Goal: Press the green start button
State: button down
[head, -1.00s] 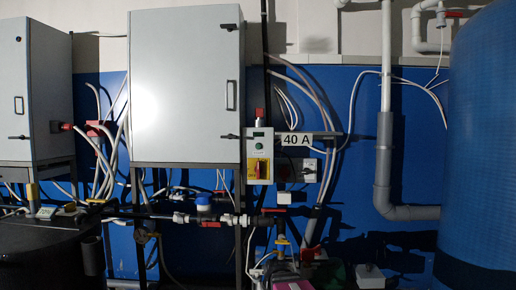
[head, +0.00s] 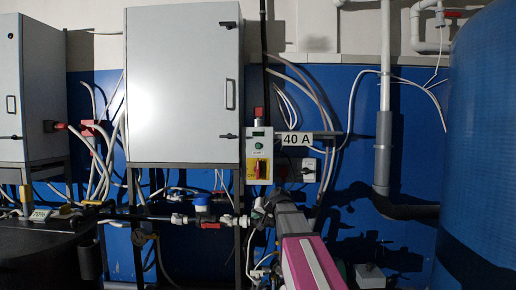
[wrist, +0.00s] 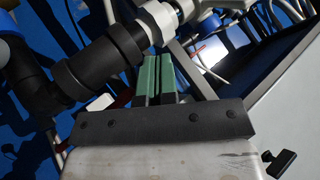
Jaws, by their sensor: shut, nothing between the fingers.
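The green start button (head: 259,147) is a small round button on the grey control box (head: 249,137), above a red rotary switch on a yellow plate (head: 258,168). My arm (head: 300,240) reaches up from the bottom of the head view, with its end below the control box and near the pipes. My gripper (wrist: 158,78) shows in the wrist view with its green fingers shut together and empty. It is apart from the button, which I cannot make out in the wrist view.
A red knob (head: 259,112) sits above the button. Dark pipes (wrist: 95,65) run close beside my fingers in the wrist view. A blue tank (head: 480,140) stands at the right.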

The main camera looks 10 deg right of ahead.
aim_at(258, 148)
jog(key=w+r+t+y, duration=0.1)
jog(key=w+r+t, duration=0.1)
jog(key=r, duration=1.2)
jog(key=w+d+r+t+y, duration=0.1)
jog(key=w+r+t+y, duration=0.1)
jog(key=r, duration=1.1)
jog(key=shift+w+d+r+t, duration=0.3)
jog(key=shift+w+r+t, duration=0.1)
jog(key=shift+w, duration=0.15)
jog(key=shift+w+d, duration=0.3)
jog(key=shift+w, duration=1.1)
jog(key=shift+w+d, duration=0.25)
jog(key=shift+w, duration=1.15)
jog(key=shift+w+d, duration=0.3)
jog(key=shift+w, duration=1.1)
jog(key=shift+w, duration=0.1)
jog(key=shift+w, duration=0.3)
